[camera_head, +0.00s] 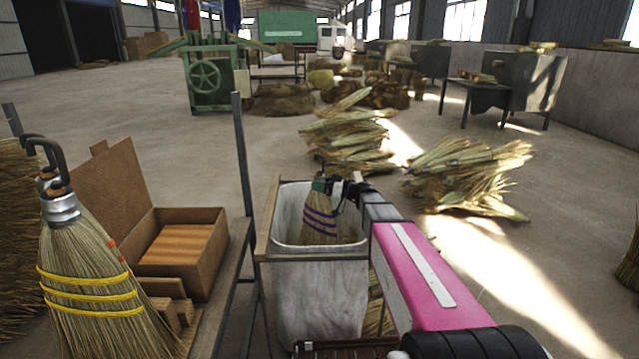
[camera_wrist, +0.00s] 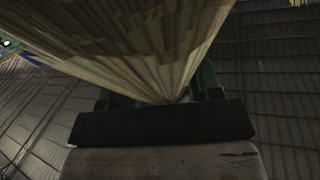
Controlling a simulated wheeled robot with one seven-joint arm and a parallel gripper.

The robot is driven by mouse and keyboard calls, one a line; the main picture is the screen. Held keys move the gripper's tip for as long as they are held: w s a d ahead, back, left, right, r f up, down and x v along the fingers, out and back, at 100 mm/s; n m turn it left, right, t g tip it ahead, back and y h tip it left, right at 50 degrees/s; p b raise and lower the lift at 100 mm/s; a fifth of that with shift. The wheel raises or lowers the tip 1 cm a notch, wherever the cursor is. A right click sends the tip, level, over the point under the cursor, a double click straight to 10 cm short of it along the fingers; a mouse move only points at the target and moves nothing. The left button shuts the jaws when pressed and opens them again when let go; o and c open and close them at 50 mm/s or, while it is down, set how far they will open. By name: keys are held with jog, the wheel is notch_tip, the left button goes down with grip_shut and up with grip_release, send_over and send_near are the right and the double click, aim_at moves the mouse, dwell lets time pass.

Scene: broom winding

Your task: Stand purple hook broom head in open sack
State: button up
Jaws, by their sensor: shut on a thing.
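The broom head with purple bands (camera_head: 320,222) hangs bristles down, nearly upright, at the mouth of the open white sack (camera_head: 318,300). Its lower bristles show against the sack's inner wall. I cannot tell whether they touch the bottom. In the wrist view the pale bristles (camera_wrist: 140,45) fan out from between my green fingers (camera_wrist: 160,95).
Brooms with yellow bands (camera_head: 90,280) stand at the left beside an open cardboard box (camera_head: 190,262) on a bench. A dark post (camera_head: 242,150) rises just left of the sack. Straw bundles (camera_head: 465,175) lie on the floor beyond.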

jog(key=o, duration=1.6)
jog(key=shift+c, duration=0.2)
jog(key=v, duration=0.7)
jog(key=shift+d, duration=0.2)
jog(key=shift+s, duration=0.1)
